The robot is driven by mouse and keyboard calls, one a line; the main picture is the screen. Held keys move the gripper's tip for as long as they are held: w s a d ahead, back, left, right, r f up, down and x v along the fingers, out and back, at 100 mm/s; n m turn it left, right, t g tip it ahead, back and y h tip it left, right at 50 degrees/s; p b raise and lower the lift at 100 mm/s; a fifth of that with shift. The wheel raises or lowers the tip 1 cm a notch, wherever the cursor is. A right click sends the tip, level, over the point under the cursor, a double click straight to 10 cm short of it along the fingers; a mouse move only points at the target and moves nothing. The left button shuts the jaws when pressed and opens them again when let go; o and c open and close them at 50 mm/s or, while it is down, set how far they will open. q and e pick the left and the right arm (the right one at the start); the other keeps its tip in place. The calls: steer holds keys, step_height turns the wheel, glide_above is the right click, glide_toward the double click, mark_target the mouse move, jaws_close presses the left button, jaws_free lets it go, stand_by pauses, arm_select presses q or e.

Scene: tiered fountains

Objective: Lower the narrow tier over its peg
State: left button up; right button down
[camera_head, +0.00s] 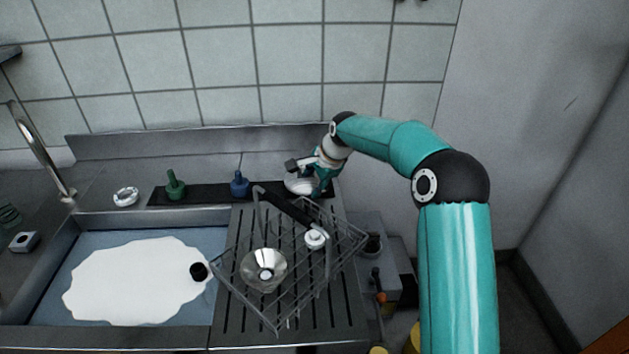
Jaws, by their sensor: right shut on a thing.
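My right gripper (314,176) is at the far right end of a black strip (208,192) along the back of the counter. It is shut on a pale round piece (299,187), which looks like a tier; the fingers partly hide it, and I cannot tell whether it is around a peg. A green peg-like piece (175,186) and a blue one (239,184) stand upright on the strip to the left. A shiny cone-shaped dish (264,266) is in the wire basket. My left gripper is not in view.
The wire basket (284,322) sits on the slotted drainboard (345,322), in front of my gripper, with a small white piece (315,239) in it. The sink (90,243) and tap (38,150) are at left. A white ring (126,197) lies behind the sink.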

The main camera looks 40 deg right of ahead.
steer(key=shift+w+f, duration=0.1)
steer(key=shift+f, duration=0.1)
steer(key=c, duration=0.7)
jaws_free()
steer(key=o, duration=0.3)
steer(key=shift+w+f, duration=0.2)
steer(key=shift+w, duration=0.05)
steer(key=shift+s+r, duration=0.1)
steer(key=shift+r, duration=0.05)
steer(key=shift+r, duration=0.15)
steer(key=p+v, duration=0.2)
steer(key=v, duration=0.4)
steer(key=shift+s+r+p, duration=0.2)
steer(key=shift+r+p, duration=0.15)
steer(key=shift+p, duration=0.05)
steer(key=shift+s+d+f, duration=0.1)
